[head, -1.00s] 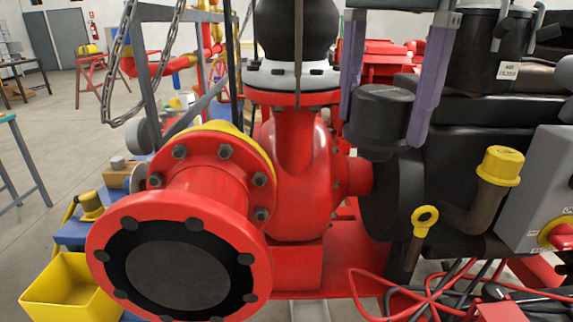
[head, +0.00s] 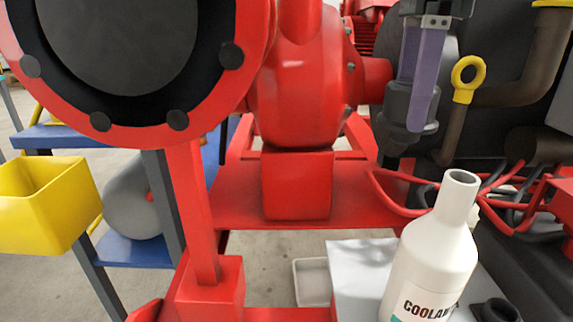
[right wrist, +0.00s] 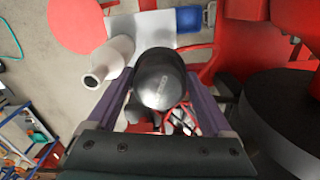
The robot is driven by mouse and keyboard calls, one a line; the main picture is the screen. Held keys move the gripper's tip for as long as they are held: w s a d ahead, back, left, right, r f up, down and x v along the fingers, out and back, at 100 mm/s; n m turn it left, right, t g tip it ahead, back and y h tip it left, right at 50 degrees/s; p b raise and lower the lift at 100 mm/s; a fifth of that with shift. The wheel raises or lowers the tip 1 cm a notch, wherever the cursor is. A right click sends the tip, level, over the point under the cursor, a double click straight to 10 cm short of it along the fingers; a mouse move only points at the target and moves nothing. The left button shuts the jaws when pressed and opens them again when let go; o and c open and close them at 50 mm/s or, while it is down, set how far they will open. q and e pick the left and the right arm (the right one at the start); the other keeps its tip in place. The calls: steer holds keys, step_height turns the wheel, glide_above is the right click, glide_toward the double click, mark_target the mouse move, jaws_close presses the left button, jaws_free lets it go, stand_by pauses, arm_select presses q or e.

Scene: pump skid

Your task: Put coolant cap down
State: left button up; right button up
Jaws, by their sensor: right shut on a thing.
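The black coolant cap (head: 398,104) is held in the air in my right gripper (head: 414,112), right of the red pump body. In the right wrist view the round dark cap (right wrist: 162,82) sits between the two purple fingers, which press on its sides. The white coolant bottle (head: 428,262) stands upright with an open, uncapped neck, below and right of the cap. The bottle also shows in the right wrist view (right wrist: 110,62), left of the cap. My left gripper is in neither current view.
A pale grey surface (head: 352,265) lies left of the bottle, mostly bare. A dark round part (head: 495,310) is right of the bottle. Red and black hoses (head: 400,200) run behind it. A yellow bin (head: 45,205) is at left.

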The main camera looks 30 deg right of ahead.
step_height(320, 180, down, 20)
steer(key=b, duration=0.4)
steer(key=shift+r, duration=0.1)
steer(key=shift+f+b, duration=0.2)
steer(key=shift+b, duration=0.15)
steer(key=o, duration=1.3)
steer(key=shift+r, duration=0.15)
